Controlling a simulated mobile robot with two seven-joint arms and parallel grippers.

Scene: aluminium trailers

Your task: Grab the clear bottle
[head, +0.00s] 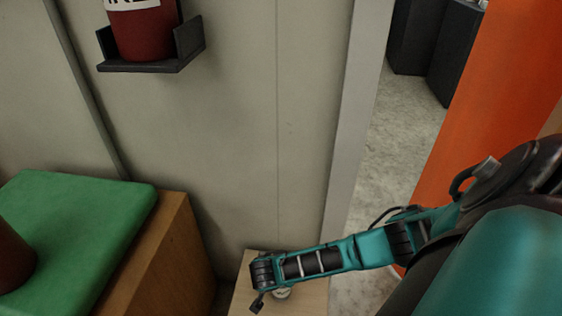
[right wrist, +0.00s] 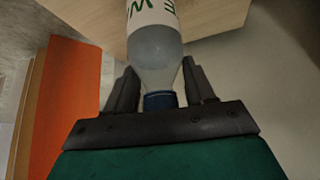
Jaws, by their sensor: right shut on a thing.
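The clear bottle (right wrist: 158,55) shows in the right wrist view, with a blue cap (right wrist: 160,101) and a white label with green letters. Its cap end is close to my gripper's palm and its body reaches away over a light wooden surface (right wrist: 205,18). My right gripper (right wrist: 161,75) is shut on the bottle, one dark finger on each side near its shoulder and neck. In the head view my right arm covers most of the gripper and bottle, above the light wooden top (head: 243,290). My left gripper is not in view.
A brown wooden cabinet (head: 178,250) with a green cushion (head: 85,215) stands at the left. A dark wall bracket (head: 150,66) holds a red cylinder (head: 145,32). An orange panel (head: 505,85) stands at the right. Bare floor (head: 395,135) shows beyond the wall edge.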

